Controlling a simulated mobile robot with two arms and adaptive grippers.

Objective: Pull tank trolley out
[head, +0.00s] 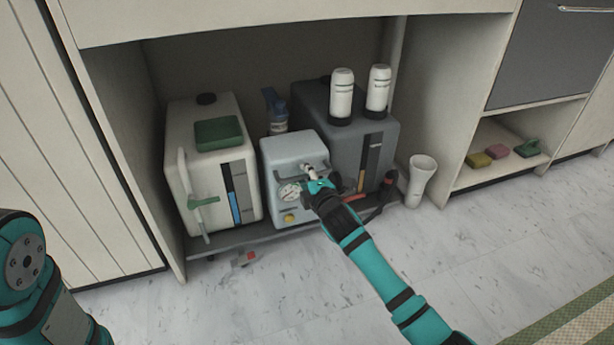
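The tank trolley (285,232) is a low dark platform standing inside the open cart bay. It carries a white tank (180,125) on the left, a pale grey-blue pump box (285,150) in the middle and a dark grey tank (330,135) on the right. The box front has a gauge (290,192), a yellow knob (290,216) and a dark bar handle (284,178). My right gripper (315,181) is at the right part of this handle, hiding some of it. Whether its fingers are closed around the bar is unclear. My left gripper is outside the picture.
Two white bottles (341,95) stand on the dark tank. A green block (218,133) lies on the white tank. A white cup-shaped container (421,178) stands on the floor beside the bay's right wall. The floor in front is mostly clear.

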